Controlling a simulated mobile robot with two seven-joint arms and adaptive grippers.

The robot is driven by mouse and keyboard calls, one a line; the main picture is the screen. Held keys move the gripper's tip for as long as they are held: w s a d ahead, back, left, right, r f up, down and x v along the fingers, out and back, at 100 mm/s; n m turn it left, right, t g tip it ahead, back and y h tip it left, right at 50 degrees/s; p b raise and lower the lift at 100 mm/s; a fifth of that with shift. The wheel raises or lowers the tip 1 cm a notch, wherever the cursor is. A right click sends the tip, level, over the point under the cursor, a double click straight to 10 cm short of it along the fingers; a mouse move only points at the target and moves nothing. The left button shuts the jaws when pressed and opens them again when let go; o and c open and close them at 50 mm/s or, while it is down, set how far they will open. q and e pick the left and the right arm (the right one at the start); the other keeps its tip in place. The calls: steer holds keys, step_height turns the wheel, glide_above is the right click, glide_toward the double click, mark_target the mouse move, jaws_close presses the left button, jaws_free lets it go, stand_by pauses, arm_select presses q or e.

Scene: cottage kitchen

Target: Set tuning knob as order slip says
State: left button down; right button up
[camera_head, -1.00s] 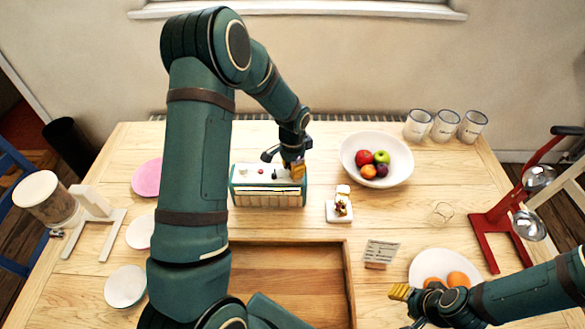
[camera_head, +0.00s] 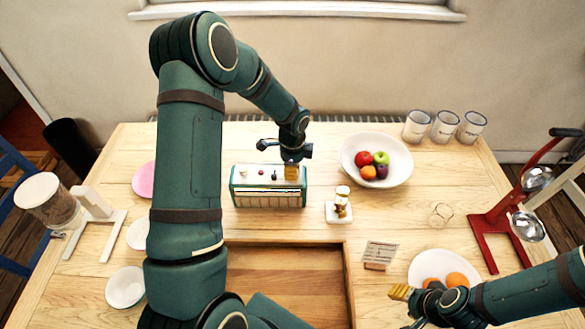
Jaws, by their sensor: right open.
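A teal and cream radio-like box (camera_head: 268,197) stands on the table. Small knobs, one dark red (camera_head: 261,174) and one dark (camera_head: 275,176), show on its pale top. My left gripper (camera_head: 291,172) points down at the right end of this top; its yellow fingertips hide what is beneath them, and I cannot tell if they are open or shut. The order slip (camera_head: 380,252) stands in a small wooden holder right of the wooden tray; its writing is too small to read. My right gripper (camera_head: 403,293) is open and empty at the lower right, beside the plate of oranges.
A small white stand with a figure (camera_head: 340,212) is close right of the box. A fruit bowl (camera_head: 399,157) stands behind it. The wooden tray (camera_head: 345,275) lies in front. A red stand with metal cups (camera_head: 490,240) is at the right, a grain dispenser (camera_head: 52,208) at the left.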

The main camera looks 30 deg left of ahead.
arm_select(q)
steer(key=shift+s, duration=0.1)
stand_by(0.3)
steer(key=c, duration=0.7)
jaws_free()
steer(key=shift+o, duration=0.2)
steer(key=shift+r, duration=0.5)
step_height(320, 180, up, 11)
